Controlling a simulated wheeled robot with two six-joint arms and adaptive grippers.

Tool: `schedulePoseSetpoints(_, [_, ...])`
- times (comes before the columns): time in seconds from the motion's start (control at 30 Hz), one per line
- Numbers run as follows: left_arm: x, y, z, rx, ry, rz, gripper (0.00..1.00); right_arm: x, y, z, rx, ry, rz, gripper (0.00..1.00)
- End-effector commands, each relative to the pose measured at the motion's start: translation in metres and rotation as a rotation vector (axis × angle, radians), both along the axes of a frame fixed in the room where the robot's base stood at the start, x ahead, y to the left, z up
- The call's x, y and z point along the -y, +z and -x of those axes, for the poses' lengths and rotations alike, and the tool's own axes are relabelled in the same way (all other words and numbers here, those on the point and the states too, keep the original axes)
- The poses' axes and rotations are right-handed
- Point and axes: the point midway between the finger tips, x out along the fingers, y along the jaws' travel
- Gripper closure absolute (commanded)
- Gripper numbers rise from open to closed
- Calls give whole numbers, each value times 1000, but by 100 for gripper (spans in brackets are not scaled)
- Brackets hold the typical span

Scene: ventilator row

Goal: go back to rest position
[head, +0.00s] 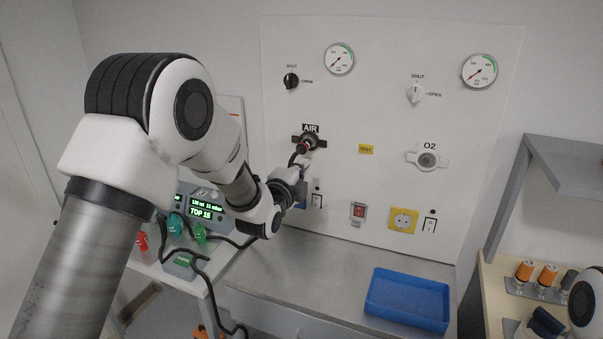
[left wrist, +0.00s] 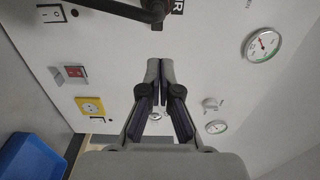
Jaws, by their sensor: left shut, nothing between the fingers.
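My left arm reaches from the left across the head view to the white wall panel (head: 390,110). My left gripper (head: 303,163) is just below the AIR outlet (head: 310,141), in front of the panel. In the left wrist view the left gripper (left wrist: 160,62) has its fingertips together, with nothing between them. A dark plug with a black hose (head: 299,152) sits at the AIR outlet; part of it also shows at the top of the left wrist view (left wrist: 147,12). The gripper hides part of the hose.
The O2 outlet (head: 427,160) is bare. A ventilator (head: 203,207) reading TOP 15 stands on a side table at left, with black hoses around it. A blue tray (head: 408,299) lies on the counter. A shelf (head: 575,165) and orange-topped items (head: 546,274) are at right.

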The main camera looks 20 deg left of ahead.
Motion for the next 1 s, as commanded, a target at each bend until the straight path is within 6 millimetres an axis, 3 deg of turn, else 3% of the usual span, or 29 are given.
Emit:
schedulePoseSetpoints(0.63, [0, 0, 0, -1, 0, 0, 100, 0, 1, 0, 0, 0, 0, 100])
schedulePoseSetpoints(0.73, [0, -9, 2, -21, 1, 16, 100, 0, 0, 0, 0, 0, 0, 100])
schedulePoseSetpoints(0.77, [-1, -17, 3, -38, 2, 31, 100, 0, 0, 0, 0, 0, 0, 100])
schedulePoseSetpoints(0.87, [-2, -66, 17, -150, 16, 133, 100, 0, 0, 0, 0, 0, 0, 100])
schedulePoseSetpoints(1.0, [-6, -175, 66, -413, 95, 382, 100, 0, 0, 0, 0, 0, 0, 100])
